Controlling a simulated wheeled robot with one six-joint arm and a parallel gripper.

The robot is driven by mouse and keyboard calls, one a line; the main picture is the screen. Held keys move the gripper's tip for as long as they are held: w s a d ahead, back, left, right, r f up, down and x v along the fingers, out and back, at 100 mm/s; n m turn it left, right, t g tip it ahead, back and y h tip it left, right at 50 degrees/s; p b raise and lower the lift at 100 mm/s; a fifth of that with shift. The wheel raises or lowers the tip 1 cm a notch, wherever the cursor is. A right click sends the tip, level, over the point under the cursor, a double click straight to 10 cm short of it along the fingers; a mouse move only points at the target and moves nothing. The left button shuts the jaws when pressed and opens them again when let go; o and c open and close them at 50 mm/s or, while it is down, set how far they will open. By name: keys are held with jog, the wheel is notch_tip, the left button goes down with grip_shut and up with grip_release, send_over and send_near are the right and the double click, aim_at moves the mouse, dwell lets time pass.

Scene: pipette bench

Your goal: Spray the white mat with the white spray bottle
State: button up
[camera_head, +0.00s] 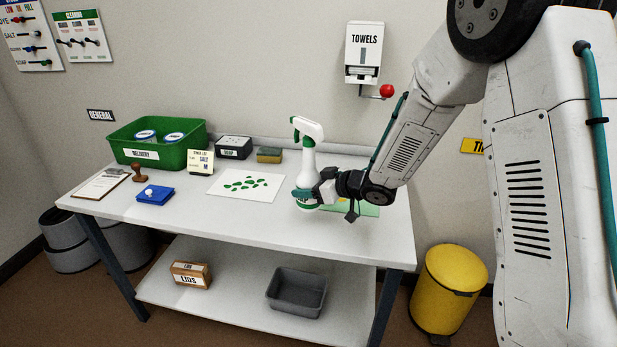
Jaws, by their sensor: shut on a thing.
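The white spray bottle (307,163) has a green and white trigger head and stands upright at the right part of the table. My gripper (305,194) is shut on its lower body. I cannot tell whether its base touches the table. The white mat (270,190) lies flat to the left of the bottle, with several green spots (246,183) on it.
A stamp (139,174), blue pad (155,195) and clipboard (101,183) lie left. A towel dispenser (363,45) hangs on the wall.

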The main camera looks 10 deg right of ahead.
jog(key=shift+w+d+f, duration=0.1)
jog(key=shift+d+f, duration=0.05)
jog(key=shift+f, duration=1)
jog(key=shift+d+f, duration=0.1)
jog(key=shift+f, duration=1.8)
jog(key=shift+f, duration=0.35)
jog(key=o, duration=1.5)
